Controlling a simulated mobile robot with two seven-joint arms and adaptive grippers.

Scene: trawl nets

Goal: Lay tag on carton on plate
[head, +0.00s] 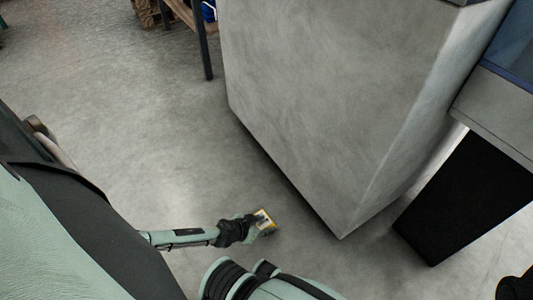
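My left gripper (250,226) is dark and reaches in from the left, low in the head view, above the grey floor. It appears shut on a small flat tag (265,219) with a yellow border and a pale middle. The tag is tilted and sticks out past the fingertips. A dark rounded part at the bottom right corner may be my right gripper, but it is cut off and its fingers cannot be made out. No carton or plate can be made out in this view.
A large grey block-like counter (325,95) stands just beyond the tag. A black panel (468,195) under a grey ledge stands at the right. A dark table leg (202,45) is at the top. Open floor (110,100) lies to the left.

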